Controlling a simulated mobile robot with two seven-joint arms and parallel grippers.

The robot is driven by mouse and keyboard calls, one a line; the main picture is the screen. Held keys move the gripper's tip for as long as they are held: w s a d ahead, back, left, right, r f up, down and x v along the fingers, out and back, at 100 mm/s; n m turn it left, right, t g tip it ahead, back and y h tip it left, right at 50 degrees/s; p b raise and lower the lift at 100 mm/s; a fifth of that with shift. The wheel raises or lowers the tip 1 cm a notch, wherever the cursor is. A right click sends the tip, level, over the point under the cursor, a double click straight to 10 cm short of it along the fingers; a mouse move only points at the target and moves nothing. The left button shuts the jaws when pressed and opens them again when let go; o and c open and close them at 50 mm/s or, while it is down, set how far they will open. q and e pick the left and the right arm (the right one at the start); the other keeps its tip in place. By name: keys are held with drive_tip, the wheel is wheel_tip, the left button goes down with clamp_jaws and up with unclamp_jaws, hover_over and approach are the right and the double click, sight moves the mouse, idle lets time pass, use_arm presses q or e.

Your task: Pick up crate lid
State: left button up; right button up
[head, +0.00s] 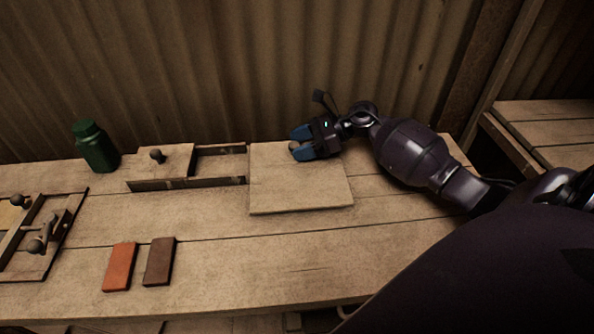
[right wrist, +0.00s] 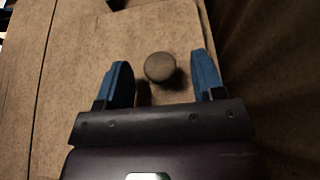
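A flat square wooden board (head: 300,190), seemingly the crate lid, lies on the bench right of the open wooden crate (head: 220,181). A small round knob (head: 293,145) stands near its far edge; the knob also shows in the right wrist view (right wrist: 160,67). My right gripper (head: 298,143) is over the board's far part, its blue fingers open on either side of the knob. In the right wrist view, my right gripper (right wrist: 162,78) shows gaps between the knob and both fingers. My left gripper is not in view.
A smaller knobbed panel (head: 172,163) covers the crate's left part. A green bottle (head: 96,147) stands farther left. An orange block (head: 119,267) and a brown block (head: 159,262) lie in front. A wooden frame with knobs (head: 30,268) is at far left. A corrugated wall (head: 230,70) rises behind.

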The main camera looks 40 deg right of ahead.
drive_tip(key=c, duration=1)
drive_tip(key=shift+c, duration=0.5)
drive_tip(key=shift+r, duration=0.15)
